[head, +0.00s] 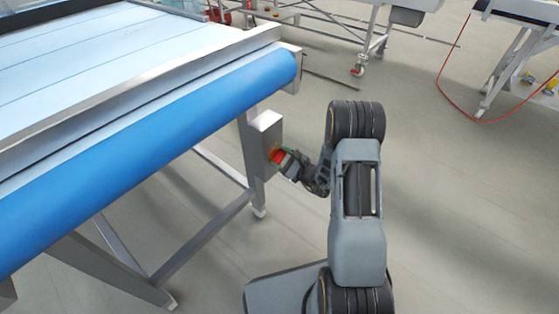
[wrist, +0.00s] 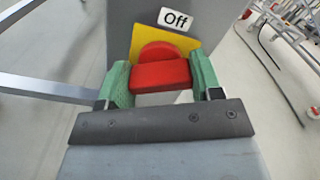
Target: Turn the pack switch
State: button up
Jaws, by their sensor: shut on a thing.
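The pack switch is a red rotary knob (wrist: 162,74) on a yellow plate (wrist: 194,43), fixed to a grey box (wrist: 130,14). A white label reading "Off" (wrist: 175,19) sits above the knob. In the head view the grey switch box (head: 264,132) is mounted on the conveyor's leg, and the red knob (head: 277,155) shows at its side. My gripper (wrist: 161,84) has green fingers on both sides of the knob's red bar and is shut on it. It also shows in the head view (head: 283,158), reaching the box from the right. Part of the knob's lower side is hidden.
A conveyor (head: 110,60) with a pale blue belt and a blue end roller (head: 150,140) fills the left. Its metal frame and legs stand beside my arm. Other benches stand at the back, with a red cable (head: 455,105) on the floor at right. The grey floor right of my arm is clear.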

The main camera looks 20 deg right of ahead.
jog(key=shift+s+a+f, duration=0.1)
jog(key=shift+s, duration=0.05)
dwell(0.4)
jog(key=o, duration=0.7)
jog(key=shift+o, duration=1.1)
jog(key=p+v, duration=0.2)
jog(key=v, duration=1.1)
jog(key=shift+s+d+p, duration=0.3)
jog(key=shift+p, duration=0.1)
